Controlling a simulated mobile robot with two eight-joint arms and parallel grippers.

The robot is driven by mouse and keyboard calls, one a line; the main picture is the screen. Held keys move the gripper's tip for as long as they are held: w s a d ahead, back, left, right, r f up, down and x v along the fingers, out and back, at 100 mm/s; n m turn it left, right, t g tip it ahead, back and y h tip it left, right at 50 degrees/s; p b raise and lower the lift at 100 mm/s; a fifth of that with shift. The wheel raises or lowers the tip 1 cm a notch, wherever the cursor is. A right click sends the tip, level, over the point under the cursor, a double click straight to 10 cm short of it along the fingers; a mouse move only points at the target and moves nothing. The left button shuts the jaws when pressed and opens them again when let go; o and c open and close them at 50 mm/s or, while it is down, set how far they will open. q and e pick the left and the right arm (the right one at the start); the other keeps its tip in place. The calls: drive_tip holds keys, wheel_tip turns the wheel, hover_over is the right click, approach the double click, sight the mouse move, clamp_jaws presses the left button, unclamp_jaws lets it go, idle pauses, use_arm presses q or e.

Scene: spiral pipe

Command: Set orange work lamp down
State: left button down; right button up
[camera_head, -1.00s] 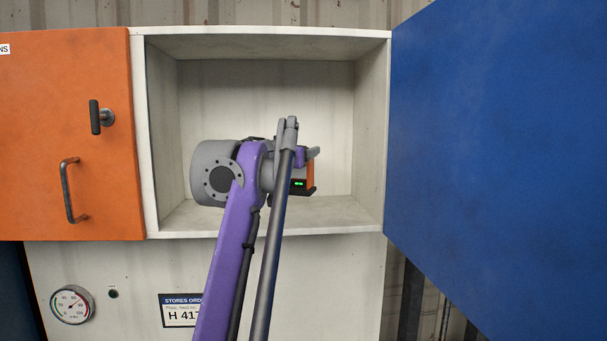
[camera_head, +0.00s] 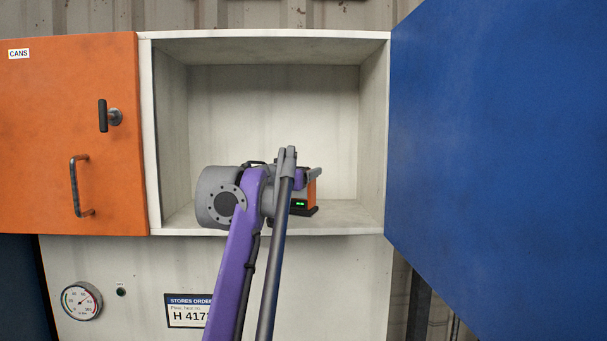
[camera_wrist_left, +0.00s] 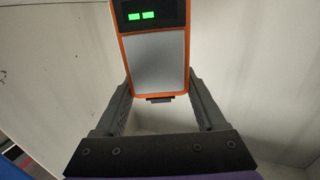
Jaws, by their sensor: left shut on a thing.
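The orange work lamp (camera_head: 311,193) is inside the open white cabinet, low and right of its middle. It has a black base and a small green display. In the left wrist view the lamp (camera_wrist_left: 157,64) shows its orange frame, grey panel and lit display between the fingers. My left gripper (camera_wrist_left: 158,88) is shut on it. In the head view the left gripper (camera_head: 310,174) is partly hidden by my purple arm. The lamp's base is at or just above the cabinet floor (camera_head: 345,214); I cannot tell whether it touches. My right gripper is not in view.
An orange door (camera_head: 45,130) with a handle and latch is at the left. A blue panel (camera_head: 500,150) stands close along the right of the opening. The cabinet looks otherwise empty, with free room above the lamp. A gauge (camera_head: 81,300) is below.

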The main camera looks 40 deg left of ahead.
use_arm(q)
drive_tip(key=shift+f, duration=0.15)
drive_tip(key=shift+c, duration=1.2)
unclamp_jaws()
drive_tip(key=shift+d, duration=0.15)
drive_tip(key=shift+o, duration=1.2)
drive_tip(key=shift+d, duration=0.1)
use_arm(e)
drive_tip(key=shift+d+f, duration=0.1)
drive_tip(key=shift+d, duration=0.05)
use_arm(q)
drive_tip(key=shift+r, duration=0.2)
drive_tip(key=b+v, duration=0.2)
drive_tip(key=v, duration=1)
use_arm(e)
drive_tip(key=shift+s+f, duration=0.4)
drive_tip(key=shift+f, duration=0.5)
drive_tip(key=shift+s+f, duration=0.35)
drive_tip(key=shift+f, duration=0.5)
use_arm(q)
drive_tip(key=shift+r, duration=0.1)
